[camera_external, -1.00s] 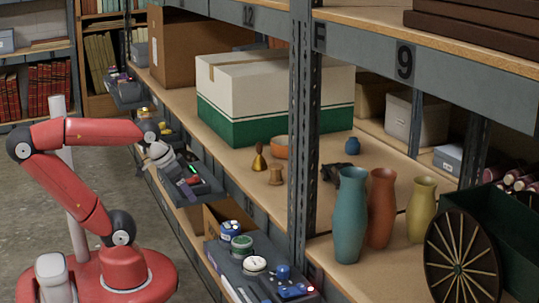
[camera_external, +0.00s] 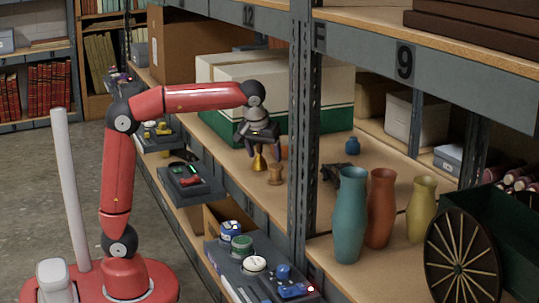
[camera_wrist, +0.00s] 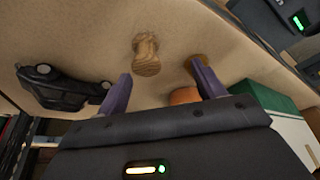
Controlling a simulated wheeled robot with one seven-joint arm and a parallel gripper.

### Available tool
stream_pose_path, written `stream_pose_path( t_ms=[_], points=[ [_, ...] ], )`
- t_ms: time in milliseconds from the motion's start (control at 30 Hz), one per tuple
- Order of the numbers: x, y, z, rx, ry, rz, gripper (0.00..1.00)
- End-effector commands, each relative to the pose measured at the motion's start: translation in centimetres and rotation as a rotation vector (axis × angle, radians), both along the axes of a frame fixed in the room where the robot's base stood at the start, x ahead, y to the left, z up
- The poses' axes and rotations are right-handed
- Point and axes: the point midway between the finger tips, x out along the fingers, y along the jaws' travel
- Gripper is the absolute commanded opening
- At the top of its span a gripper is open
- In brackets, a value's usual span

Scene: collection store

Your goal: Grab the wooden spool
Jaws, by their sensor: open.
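The wooden spool (camera_external: 275,174) stands upright on the shelf board, just right of a brass bell (camera_external: 259,162). In the wrist view the spool (camera_wrist: 147,54) is seen from above, beyond and between the two purple fingertips, nearer the left one. My gripper (camera_external: 262,149) hangs fingers down over the shelf, above the bell and slightly left of and above the spool. Its fingers (camera_wrist: 162,76) are apart with nothing between them. The bell is partly hidden behind the right finger in the wrist view.
An orange bowl (camera_wrist: 184,96) sits close behind the bell. A black toy car (camera_wrist: 62,88) lies to the spool's side. A white-green box (camera_external: 275,95) stands behind, a shelf post (camera_external: 302,130) rises to the right, and vases (camera_external: 350,215) stand beyond it. Shelf in front of the spool is bare.

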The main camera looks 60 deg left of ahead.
Motion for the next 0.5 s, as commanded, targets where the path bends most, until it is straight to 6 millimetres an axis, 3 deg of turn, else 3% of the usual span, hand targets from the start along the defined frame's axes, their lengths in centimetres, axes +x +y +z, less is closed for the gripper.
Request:
stream_pose_path(
  t_ms=[100, 500],
  points=[
    [1.9, -0.8, -0.2, 0.009, -0.007, 0.062, 0.68],
    [3.3, -0.1, -3.6, 0.011, -0.009, 0.086, 0.68]
  ],
)
